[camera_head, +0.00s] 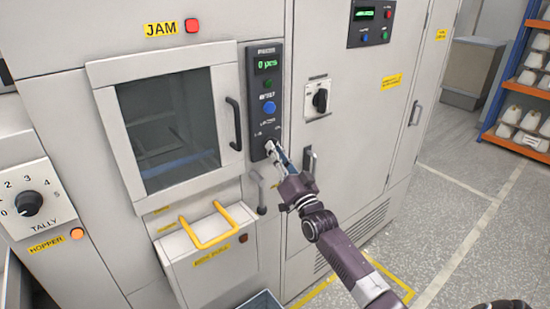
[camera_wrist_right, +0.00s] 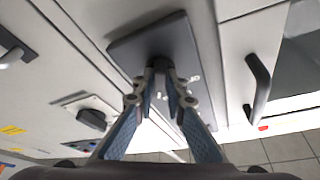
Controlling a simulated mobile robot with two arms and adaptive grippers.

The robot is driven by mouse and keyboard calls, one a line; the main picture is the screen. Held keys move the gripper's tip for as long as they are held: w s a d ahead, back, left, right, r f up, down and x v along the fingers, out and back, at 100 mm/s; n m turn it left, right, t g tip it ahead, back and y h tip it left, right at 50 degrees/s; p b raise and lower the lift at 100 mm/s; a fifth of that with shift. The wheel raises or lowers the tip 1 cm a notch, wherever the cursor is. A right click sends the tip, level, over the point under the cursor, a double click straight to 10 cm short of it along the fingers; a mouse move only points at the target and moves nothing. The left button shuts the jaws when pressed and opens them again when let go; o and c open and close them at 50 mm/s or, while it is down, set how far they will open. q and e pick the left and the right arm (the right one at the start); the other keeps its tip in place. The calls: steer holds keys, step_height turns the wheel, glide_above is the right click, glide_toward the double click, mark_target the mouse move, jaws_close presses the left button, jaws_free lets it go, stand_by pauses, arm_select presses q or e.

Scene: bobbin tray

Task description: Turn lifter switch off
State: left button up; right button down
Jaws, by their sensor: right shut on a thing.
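The lifter switch (camera_wrist_right: 160,62) is a small dark knob low on a dark vertical control panel (camera_head: 263,82) on the machine front. My right gripper (camera_head: 272,152) reaches the bottom of this panel from the lower right. In the right wrist view its two fingertips (camera_wrist_right: 161,74) are closed together on the knob. The fingers cover most of the knob, so its exact setting cannot be read. My left gripper is not in view.
A windowed door (camera_head: 168,125) with a dark handle (camera_head: 234,123) stands left of the panel. A yellow-handled drawer (camera_head: 208,246) is below it. A black rotary switch (camera_head: 320,99) and a door handle (camera_head: 309,160) are to the right. Open floor (camera_head: 470,190) lies at the right.

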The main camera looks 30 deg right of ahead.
steer(key=shift+d+n+g+y+b, duration=0.2)
steer(key=shift+n+y+b, duration=1.3)
steer(key=shift+n, duration=1.7)
steer(key=shift+d+n+g+y+b, duration=0.1)
steer(key=shift+n+g+y+b, duration=0.25)
steer(key=shift+n+y+b, duration=2)
steer(key=shift+d+n+g+y+b, duration=0.1)
steer(key=shift+n+g+y+b, duration=0.45)
steer(key=shift+n, duration=3.5)
steer(key=shift+n+t+y, duration=0.3)
steer(key=shift+y, duration=0.1)
steer(key=c, duration=2)
jaws_free()
steer(key=shift+o, duration=0.2)
